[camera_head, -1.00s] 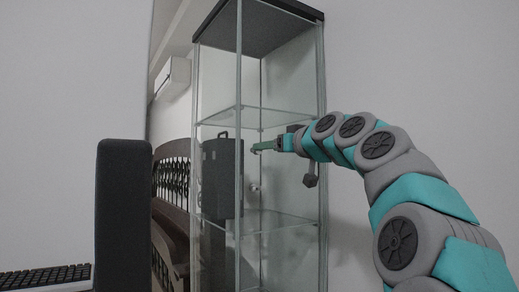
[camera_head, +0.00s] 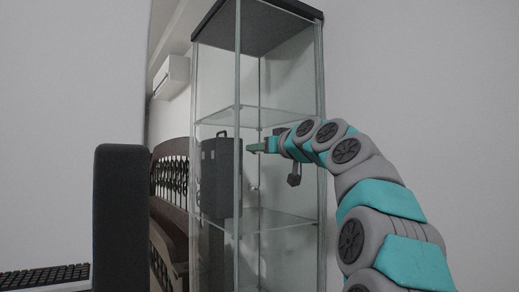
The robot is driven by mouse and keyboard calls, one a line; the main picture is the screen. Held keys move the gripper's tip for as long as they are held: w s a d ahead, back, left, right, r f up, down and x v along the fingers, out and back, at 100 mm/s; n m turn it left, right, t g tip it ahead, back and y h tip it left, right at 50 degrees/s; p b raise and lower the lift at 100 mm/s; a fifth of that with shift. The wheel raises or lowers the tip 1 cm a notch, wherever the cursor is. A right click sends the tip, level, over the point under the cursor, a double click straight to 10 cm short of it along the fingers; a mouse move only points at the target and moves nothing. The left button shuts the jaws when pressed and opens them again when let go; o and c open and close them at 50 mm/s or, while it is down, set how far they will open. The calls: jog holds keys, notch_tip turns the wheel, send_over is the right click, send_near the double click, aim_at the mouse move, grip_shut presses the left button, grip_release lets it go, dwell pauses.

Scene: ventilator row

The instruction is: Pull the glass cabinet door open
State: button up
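The tall glass cabinet (camera_head: 238,198) stands upright in the middle of the view, with a dark top and glass shelves. Its edges and panes are see-through, so I cannot tell for sure whether the door is ajar. My arm reaches in from the lower right across the cabinet's right-hand front. My gripper (camera_head: 250,148) points left, close to the vertical glass edge at the cabinet's front, at a height between the two shelves. Whether it touches the glass or a handle is unclear. The fingers are too small to tell open from shut.
A dark case (camera_head: 220,178) shows at the cabinet's left side. A dark upright panel (camera_head: 122,215) and a keyboard (camera_head: 45,276) are at the lower left. A dark bench (camera_head: 170,180) and an air conditioner (camera_head: 172,77) are behind on the left. Plain wall is at right.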

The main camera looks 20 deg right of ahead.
grip_shut()
dwell(0.9)
